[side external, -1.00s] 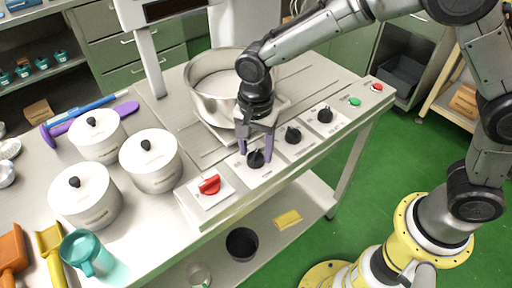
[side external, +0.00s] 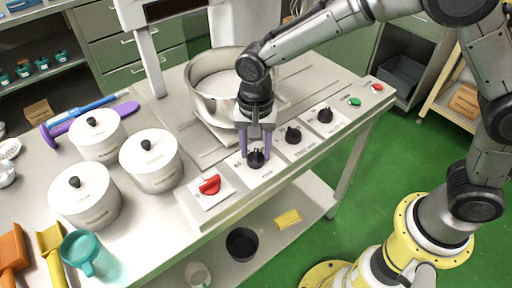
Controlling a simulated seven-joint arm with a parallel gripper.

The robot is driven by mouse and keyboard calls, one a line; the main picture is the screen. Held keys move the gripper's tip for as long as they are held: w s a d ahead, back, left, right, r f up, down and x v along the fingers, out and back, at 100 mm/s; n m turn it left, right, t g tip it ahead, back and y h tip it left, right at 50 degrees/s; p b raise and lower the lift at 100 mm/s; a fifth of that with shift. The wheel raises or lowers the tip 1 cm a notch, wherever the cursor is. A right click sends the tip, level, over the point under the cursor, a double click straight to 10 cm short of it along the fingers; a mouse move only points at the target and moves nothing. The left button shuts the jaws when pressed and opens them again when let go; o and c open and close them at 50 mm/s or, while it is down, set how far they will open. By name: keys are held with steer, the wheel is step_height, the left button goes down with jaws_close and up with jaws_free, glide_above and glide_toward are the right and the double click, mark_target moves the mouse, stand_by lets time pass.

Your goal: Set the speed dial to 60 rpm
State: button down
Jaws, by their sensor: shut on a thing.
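My gripper (side external: 256,153) points down at the control panel (side external: 226,205), its purple fingers shut on a black dial (side external: 256,160). This dial is the first black one to the right of the red switch (side external: 210,185). Two more black dials, a middle one (side external: 293,135) and a far one (side external: 325,115), stand further right along the panel. The labels and scale marks are too small to read, so I cannot tell which dial is for speed or where its pointer stands. The fingers partly hide the held dial.
A green button (side external: 355,102) and a red button (side external: 377,87) sit at the panel's right end. Several white lidded pots, such as one (side external: 152,170), stand left, with a teal jug (side external: 82,250) in front.

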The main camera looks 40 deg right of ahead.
mark_target(255, 153)
steer(key=n, duration=0.5)
steer(key=shift+n, duration=0.4)
stand_by(0.3)
steer(key=shift+c, duration=1.8)
jaws_free()
steer(key=shift+r, duration=0.15)
step_height(255, 153, up, 14)
steer(key=shift+f, duration=0.2)
steer(key=shift+o, duration=0.2)
